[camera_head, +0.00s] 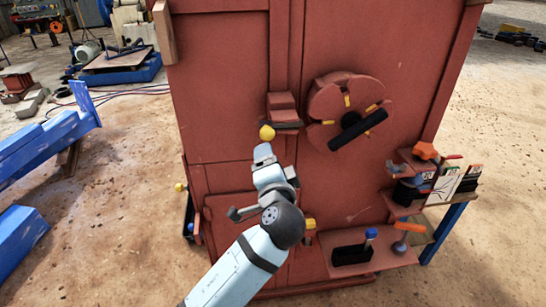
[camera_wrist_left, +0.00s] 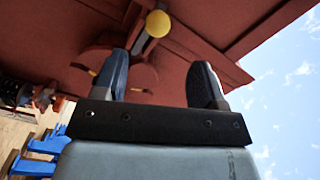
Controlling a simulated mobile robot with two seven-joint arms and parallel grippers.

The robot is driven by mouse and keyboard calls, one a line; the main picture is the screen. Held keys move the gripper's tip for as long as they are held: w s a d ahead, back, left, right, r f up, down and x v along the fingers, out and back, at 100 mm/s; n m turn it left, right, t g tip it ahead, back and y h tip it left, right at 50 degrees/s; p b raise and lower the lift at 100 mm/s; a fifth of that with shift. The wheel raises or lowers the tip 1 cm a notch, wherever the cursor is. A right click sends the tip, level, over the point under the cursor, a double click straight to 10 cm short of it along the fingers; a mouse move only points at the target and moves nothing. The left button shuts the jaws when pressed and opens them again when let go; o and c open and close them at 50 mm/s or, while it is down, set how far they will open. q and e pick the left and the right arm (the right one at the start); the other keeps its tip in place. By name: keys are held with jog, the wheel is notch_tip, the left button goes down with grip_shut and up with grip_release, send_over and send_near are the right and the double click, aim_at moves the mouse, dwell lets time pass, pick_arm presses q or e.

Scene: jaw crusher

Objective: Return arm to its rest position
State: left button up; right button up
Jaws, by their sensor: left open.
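My left arm reaches up from the bottom of the head view to the front of the red machine (camera_head: 225,110). My left gripper (camera_head: 263,150) is just below a yellow-knobbed lever (camera_head: 267,132) beside a small red block. In the left wrist view my left gripper (camera_wrist_left: 162,65) is open, with its two dark fingers apart and nothing between them. The yellow knob (camera_wrist_left: 157,23) shows beyond the fingertips, nearer the left finger. Whether a finger touches it I cannot tell. My right gripper is not in view.
A red wheel with a black handle (camera_head: 358,130) is right of the gripper. A shelf (camera_head: 385,258) with tools juts out at lower right, below a small rack (camera_head: 410,205). Blue beams (camera_head: 45,150) stand at left. Bare ground lies between them and the machine.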

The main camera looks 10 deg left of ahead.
pick_arm(q)
jog(key=s+a+f+g+h+p, duration=0.1)
jog(key=s+a+f+g+h, duration=0.15)
jog(key=f, duration=0.65)
jog(key=s+a+f+g+h+p, duration=0.1)
jog(key=s+f+h, duration=0.25)
jog(key=f, duration=0.55)
jog(key=s+a+f+n+g, duration=0.1)
jog(key=s+a+f+n, duration=0.1)
jog(key=s+f, duration=0.2)
jog(key=s+a+f+n+h, duration=0.1)
jog(key=s+a+f+n, duration=0.1)
jog(key=s+f, duration=0.3)
jog(key=s+a+f+n+g+h+p, duration=0.1)
jog(key=s+a+f+n, duration=0.2)
jog(key=s, duration=0.8)
jog(key=shift+s+a+f+g, duration=0.15)
jog(key=shift+a+f+g, duration=0.15)
jog(key=shift+f, duration=0.5)
